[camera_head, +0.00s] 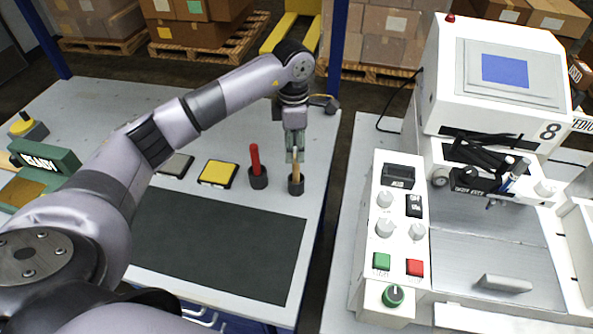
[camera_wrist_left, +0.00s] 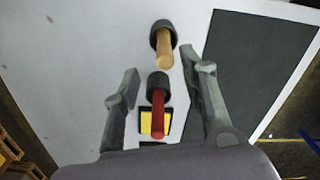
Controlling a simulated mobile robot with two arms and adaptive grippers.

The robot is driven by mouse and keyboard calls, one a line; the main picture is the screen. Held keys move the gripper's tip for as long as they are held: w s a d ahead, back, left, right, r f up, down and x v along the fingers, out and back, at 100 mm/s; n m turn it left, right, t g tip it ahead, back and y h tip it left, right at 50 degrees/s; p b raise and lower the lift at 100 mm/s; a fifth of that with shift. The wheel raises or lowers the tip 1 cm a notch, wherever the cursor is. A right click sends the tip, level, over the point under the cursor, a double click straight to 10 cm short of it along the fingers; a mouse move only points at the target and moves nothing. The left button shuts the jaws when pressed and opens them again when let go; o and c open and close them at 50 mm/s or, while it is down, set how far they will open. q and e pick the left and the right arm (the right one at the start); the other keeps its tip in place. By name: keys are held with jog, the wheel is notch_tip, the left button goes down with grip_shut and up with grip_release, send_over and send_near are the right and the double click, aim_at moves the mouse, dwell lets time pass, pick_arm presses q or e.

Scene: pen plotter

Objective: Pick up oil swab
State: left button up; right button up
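Two handled tools stand upright in black cups on the left table: one with a tan handle (camera_head: 296,172) and one with a red handle (camera_head: 255,159). No label shows which is the oil swab. My left gripper (camera_head: 294,154) points down right over the tan-handled one. In the left wrist view, my left gripper (camera_wrist_left: 160,62) is open, and the tip of the tan handle (camera_wrist_left: 164,58) appears between its fingertips, with no clear contact. The red handle (camera_wrist_left: 157,112) appears between the fingers lower in that view. My right gripper is not in view.
A yellow pad (camera_head: 218,172) and a grey pad (camera_head: 176,164) lie left of the cups. A dark mat (camera_head: 215,247) covers the near table. The white plotter (camera_head: 490,80) and its control panel (camera_head: 397,220) stand on the right table, across a gap.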

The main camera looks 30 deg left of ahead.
aim_at(296, 170)
pick_arm(q)
notch_tip(296, 170, down, 3)
jog(key=shift+w+f, duration=0.1)
jog(key=f, duration=0.1)
jog(key=f+p, duration=0.1)
jog(key=f, duration=0.1)
jog(key=d+f+p, duration=0.1)
jog(key=shift+s+f, duration=0.25)
jog(key=shift+f, duration=0.1)
jog(key=shift+a+f, duration=0.1)
jog(key=shift+f, duration=0.2)
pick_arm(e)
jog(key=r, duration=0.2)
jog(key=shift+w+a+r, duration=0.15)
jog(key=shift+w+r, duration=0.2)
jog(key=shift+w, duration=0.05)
pick_arm(q)
jog(key=shift+c, duration=0.4)
grip_shut()
